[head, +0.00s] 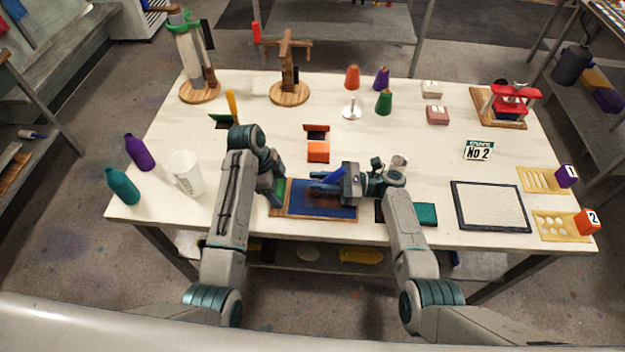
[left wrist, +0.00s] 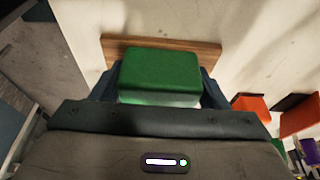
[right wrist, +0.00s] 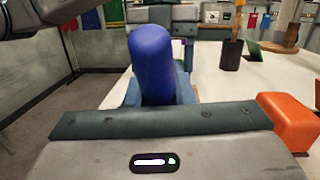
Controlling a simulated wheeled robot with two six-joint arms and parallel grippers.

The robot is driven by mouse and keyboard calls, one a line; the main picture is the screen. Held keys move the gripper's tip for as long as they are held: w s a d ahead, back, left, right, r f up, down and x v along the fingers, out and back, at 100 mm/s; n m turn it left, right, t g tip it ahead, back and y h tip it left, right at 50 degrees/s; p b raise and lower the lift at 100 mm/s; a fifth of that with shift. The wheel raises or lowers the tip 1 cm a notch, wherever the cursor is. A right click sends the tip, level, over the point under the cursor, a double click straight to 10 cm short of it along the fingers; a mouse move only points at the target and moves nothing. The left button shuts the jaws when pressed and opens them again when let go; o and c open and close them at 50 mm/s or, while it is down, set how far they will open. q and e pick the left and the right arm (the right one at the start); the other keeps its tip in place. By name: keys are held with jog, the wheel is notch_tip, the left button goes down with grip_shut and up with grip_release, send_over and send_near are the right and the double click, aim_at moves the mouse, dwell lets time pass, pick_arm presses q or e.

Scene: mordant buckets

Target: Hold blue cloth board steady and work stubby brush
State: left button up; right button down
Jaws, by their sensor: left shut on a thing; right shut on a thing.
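The blue cloth board (head: 340,212), blue cloth on a wooden base, lies flat near the table's front edge. My left gripper (head: 276,190) is at its left end, shut on a green block (left wrist: 160,75). In the left wrist view the block sits between the fingers over the board's wooden end (left wrist: 205,50). My right gripper (head: 322,188) is low over the cloth, shut on the stubby brush's blue handle (right wrist: 152,60), which stands up between the fingers. The brush's lower end is hidden, so I cannot tell whether it touches the cloth.
An orange block (head: 318,152) stands just behind the board. A teal pad (head: 425,213) and a black-framed panel (head: 491,206) lie to the right. A white beaker (head: 186,173) and two bottles stand at the left.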

jog(key=shift+d, duration=3.85)
jog(key=shift+d+r, duration=0.1)
jog(key=shift+d, duration=0.1)
notch_tip(320, 180, up, 8)
pick_arm(q)
jog(key=shift+a, duration=0.1)
pick_arm(e)
jog(key=s+a+r, duration=0.1)
jog(key=a+r, duration=0.1)
jog(key=a, duration=0.4)
jog(key=s+a+r, duration=0.2)
jog(key=a, duration=0.4)
jog(key=shift+w+d+f, duration=0.1)
jog(key=shift+d+f, duration=0.05)
jog(key=shift+f, duration=1.1)
jog(key=shift+w+d+f, duration=0.1)
jog(key=shift+d+f, duration=0.05)
jog(key=shift+f, duration=1.05)
